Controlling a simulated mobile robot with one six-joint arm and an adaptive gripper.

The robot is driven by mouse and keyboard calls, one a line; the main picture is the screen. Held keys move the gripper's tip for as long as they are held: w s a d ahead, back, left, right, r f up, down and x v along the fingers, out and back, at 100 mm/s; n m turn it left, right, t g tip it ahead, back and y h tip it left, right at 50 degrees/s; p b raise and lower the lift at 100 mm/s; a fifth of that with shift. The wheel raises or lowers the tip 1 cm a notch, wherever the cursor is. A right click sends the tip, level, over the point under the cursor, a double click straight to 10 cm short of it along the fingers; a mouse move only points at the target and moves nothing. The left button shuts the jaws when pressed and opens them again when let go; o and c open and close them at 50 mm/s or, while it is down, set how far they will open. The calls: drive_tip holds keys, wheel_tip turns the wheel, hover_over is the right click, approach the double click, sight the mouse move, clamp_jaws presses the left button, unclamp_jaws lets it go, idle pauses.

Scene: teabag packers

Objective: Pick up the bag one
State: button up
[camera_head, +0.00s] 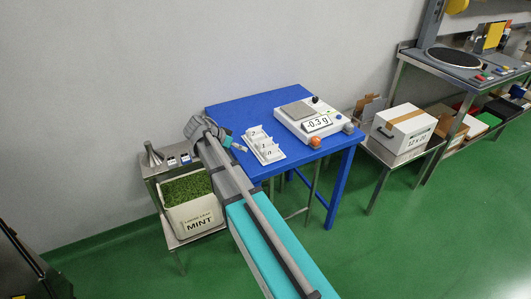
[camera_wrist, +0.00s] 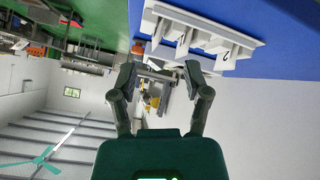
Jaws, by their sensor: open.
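A white rack (camera_head: 257,148) with slots labelled 2, 1 and 0 stands on the blue table (camera_head: 235,108). The label 1 is on its middle slot; I cannot make out a separate bag there. In the wrist view the rack (camera_wrist: 180,16) is at the top, with the label 2 toward its right end. My gripper (camera_wrist: 160,76) is open, its two fingers apart with nothing held between them. It is beside the rack, apart from it as far as I can tell. In the head view its tip (camera_head: 230,141) is just left of the rack.
A scale (camera_head: 307,118) reading -0.3 g stands right of the rack, with an orange ball (camera_head: 314,142) at its front corner. A bin of mint leaves (camera_head: 192,208) is at left. A white box (camera_head: 403,129) stands on a side table at right. The table's back left is clear.

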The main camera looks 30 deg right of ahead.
drive_tip(key=w+d+m+h+b, duration=0.1)
drive_tip(key=w+m+h+b, duration=0.1)
drive_tip(key=w, duration=0.4)
drive_tip(key=shift+m+h, duration=0.5)
drive_tip(key=shift+m, duration=0.5)
drive_tip(key=shift+d, duration=0.1)
drive_tip(key=b, duration=0.4)
approach(265, 140)
drive_tip(key=d+f, duration=0.1)
drive_tip(key=d, duration=0.1)
drive_tip(key=w+d+f, duration=0.1)
drive_tip(key=f, duration=0.1)
drive_tip(key=shift+d+f, duration=0.15)
drive_tip(key=shift+d, duration=0.2)
drive_tip(key=shift+d+f, duration=0.1)
drive_tip(key=shift+d, duration=0.25)
drive_tip(key=shift+d+b, duration=0.1)
drive_tip(key=shift+b, duration=0.2)
drive_tip(key=shift+r+b+x, duration=0.1)
drive_tip(key=shift+b+x, duration=0.4)
drive_tip(key=shift+x, duration=0.75)
drive_tip(key=shift+r+b+x, duration=0.15)
drive_tip(key=shift+b+x, duration=0.3)
drive_tip(key=shift+x, duration=0.85)
drive_tip(key=shift+d, duration=0.1)
